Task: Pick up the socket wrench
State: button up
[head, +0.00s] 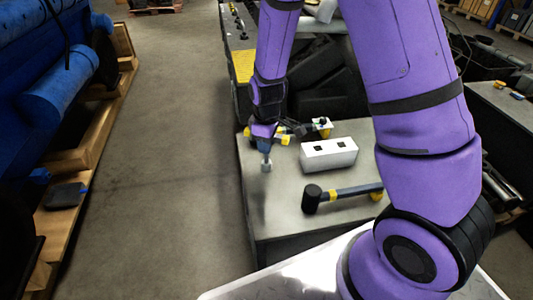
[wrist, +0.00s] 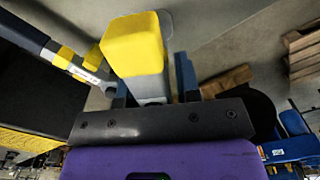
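My gripper (head: 264,141) is at the end of the purple arm, over the left side of the grey workbench (head: 285,215). In the wrist view its two blue fingers (wrist: 152,88) stand on both sides of a tool with a grey body and a yellow block end, which I take to be the socket wrench (wrist: 133,47). Its pale tip (head: 266,167) points down below the gripper in the head view and looks clear of the bench top. The contact between fingers and tool is partly hidden by the yellow block.
A black-headed mallet (head: 312,199) and a white box (head: 329,153) with two dark openings lie on the bench. Another tool with yellow parts (head: 326,132) lies behind the gripper. A banded tool (wrist: 60,52) shows left in the wrist view. Open floor (head: 165,170) lies left.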

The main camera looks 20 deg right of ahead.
grip_shut()
notch_tip(320, 180, up, 10)
dwell(0.6)
jog(key=shift+c, duration=1.7)
grip_release()
grip_shut()
